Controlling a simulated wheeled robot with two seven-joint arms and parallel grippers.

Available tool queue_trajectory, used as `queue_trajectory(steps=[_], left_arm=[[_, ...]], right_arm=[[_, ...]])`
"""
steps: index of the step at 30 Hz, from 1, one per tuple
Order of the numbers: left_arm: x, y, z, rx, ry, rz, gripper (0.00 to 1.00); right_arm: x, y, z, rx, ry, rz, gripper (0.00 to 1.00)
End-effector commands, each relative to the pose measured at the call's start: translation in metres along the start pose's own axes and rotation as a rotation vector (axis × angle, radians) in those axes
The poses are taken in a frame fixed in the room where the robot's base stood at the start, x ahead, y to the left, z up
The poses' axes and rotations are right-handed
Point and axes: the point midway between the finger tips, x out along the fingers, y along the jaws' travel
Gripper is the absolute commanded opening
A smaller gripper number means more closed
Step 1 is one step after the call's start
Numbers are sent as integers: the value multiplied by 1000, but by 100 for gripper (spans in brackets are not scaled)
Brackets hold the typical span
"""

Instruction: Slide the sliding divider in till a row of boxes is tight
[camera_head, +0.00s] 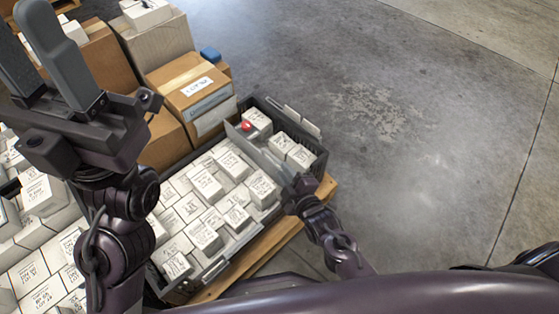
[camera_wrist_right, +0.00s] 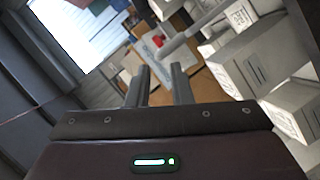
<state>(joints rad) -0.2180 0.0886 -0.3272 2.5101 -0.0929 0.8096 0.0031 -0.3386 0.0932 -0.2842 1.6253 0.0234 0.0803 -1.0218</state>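In the head view a dark grey crate (camera_head: 318,152) holds white labelled boxes. A thin grey divider (camera_head: 262,153) with a red knob (camera_head: 247,126) stands across it. Left of the divider, boxes (camera_head: 208,187) sit in several rows; right of it are a few boxes (camera_head: 282,144) with spaces around them. My right gripper (camera_head: 297,186) is at the divider's near end, its fingertips hard to see there. In the right wrist view its fingers (camera_wrist_right: 161,72) are apart with nothing visible between them; a red spot shows beyond. My left gripper (camera_head: 22,28) is raised at upper left, fingers apart.
The crate rests on a wooden pallet (camera_head: 325,188). Brown cartons (camera_head: 198,95) and a blue object (camera_head: 210,54) stand behind it. More white boxes (camera_head: 38,270) lie at lower left. The concrete floor on the right is clear.

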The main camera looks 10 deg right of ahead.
Motion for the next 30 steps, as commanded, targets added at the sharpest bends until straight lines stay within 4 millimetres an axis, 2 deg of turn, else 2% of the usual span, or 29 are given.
queue_trajectory(steps=[3,10,13,14,17,24,30], left_arm=[[1,0,0,0,-5,-2,36],[0,0,0,0,-5,-2,36],[-2,0,1,0,-6,-2,36],[-4,0,1,0,-6,-2,36],[0,3,-1,4,33,16,36],[9,12,-9,12,107,58,36],[16,17,-14,14,136,76,36]], right_arm=[[-6,0,0,0,0,-1,20],[-6,-1,0,0,0,0,20],[-5,-1,2,16,8,2,33],[-4,-2,3,32,17,4,33],[0,-4,9,142,79,9,33],[5,-5,24,564,283,-61,33],[4,-2,27,761,360,-130,33]])
